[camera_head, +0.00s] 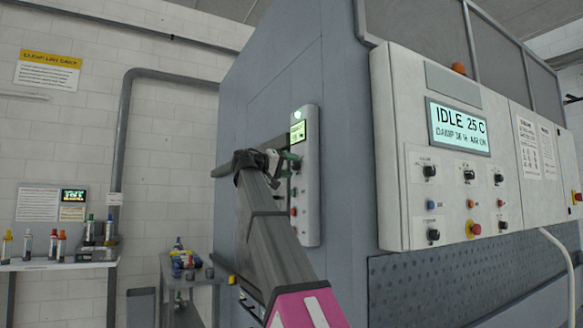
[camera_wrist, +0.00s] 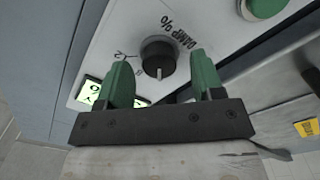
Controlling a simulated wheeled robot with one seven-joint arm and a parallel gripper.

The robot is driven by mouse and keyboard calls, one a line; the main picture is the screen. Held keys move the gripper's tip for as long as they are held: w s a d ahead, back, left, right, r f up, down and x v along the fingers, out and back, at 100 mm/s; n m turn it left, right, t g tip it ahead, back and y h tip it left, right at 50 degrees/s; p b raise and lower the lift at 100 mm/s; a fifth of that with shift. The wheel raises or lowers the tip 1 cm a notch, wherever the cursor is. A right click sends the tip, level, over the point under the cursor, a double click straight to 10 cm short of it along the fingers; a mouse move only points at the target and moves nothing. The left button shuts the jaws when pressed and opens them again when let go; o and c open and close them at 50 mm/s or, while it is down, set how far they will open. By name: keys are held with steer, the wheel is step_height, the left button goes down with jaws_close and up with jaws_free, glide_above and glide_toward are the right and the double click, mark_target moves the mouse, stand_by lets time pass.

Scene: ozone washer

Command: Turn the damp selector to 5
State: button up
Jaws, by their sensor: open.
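The damp selector (camera_wrist: 158,56) is a round black knob on a pale panel in the wrist view, beside the lettering "DAMP %". A light mark shows on its lower edge in the picture. A few scale marks beside it are only partly legible. My gripper (camera_wrist: 161,66) has two green fingers, open, one on each side of the knob; I cannot tell whether either touches it. In the head view my gripper (camera_head: 284,161) is at the narrow control panel (camera_head: 309,190) on the machine's side, and it hides the knob there.
The narrow panel carries a small lit screen (camera_head: 298,132) and a green button (camera_wrist: 263,7). A shelf with bottles (camera_head: 60,263) is far left.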

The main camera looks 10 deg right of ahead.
steer(key=v, duration=0.9)
steer(key=shift+a, duration=0.35)
steer(key=shift+s+a, duration=0.1)
steer(key=shift+s, duration=0.05)
